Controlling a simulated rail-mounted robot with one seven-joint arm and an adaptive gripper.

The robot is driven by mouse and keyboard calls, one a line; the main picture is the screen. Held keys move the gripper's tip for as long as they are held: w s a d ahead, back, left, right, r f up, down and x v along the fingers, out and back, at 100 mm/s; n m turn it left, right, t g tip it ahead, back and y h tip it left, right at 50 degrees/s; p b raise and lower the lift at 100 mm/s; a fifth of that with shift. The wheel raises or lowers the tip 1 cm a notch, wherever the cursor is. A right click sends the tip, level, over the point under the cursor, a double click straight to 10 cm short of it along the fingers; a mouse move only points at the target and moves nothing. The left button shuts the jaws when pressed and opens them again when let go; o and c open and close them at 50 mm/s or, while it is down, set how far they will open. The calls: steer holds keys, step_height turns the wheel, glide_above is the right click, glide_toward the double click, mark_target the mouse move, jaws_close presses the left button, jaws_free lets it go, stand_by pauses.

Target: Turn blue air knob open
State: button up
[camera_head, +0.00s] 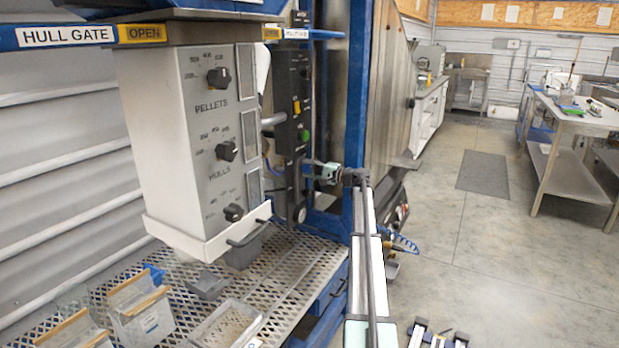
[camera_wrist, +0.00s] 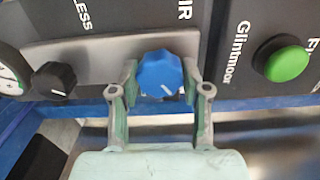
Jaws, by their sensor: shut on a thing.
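The blue air knob (camera_wrist: 160,74) sits on a grey plate (camera_wrist: 100,60) of a dark panel in the wrist view, under lettering ending in "IR". A white mark shows on its face, pointing toward the lower right. My gripper (camera_wrist: 160,88) has one finger on each side of the knob and is shut on it. In the head view my gripper (camera_head: 318,172) reaches the lower part of the dark control panel (camera_head: 293,110) from the right. The knob is hidden or too small to make out there.
A black knob (camera_wrist: 53,80) and a gauge (camera_wrist: 10,72) lie left of the blue knob. A green button (camera_wrist: 287,60) is to its right. A blue post (camera_head: 357,100) stands beside the panel. Open floor (camera_head: 470,260) lies at the right.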

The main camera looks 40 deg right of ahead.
steer(key=shift+w+n+b, duration=0.1)
steer(key=shift+n+b, duration=0.95)
steer(key=shift+n, duration=0.15)
steer(key=shift+r, duration=0.1)
steer(key=o, duration=1.1)
steer(key=shift+o, duration=0.2)
steer(key=v, duration=1.2)
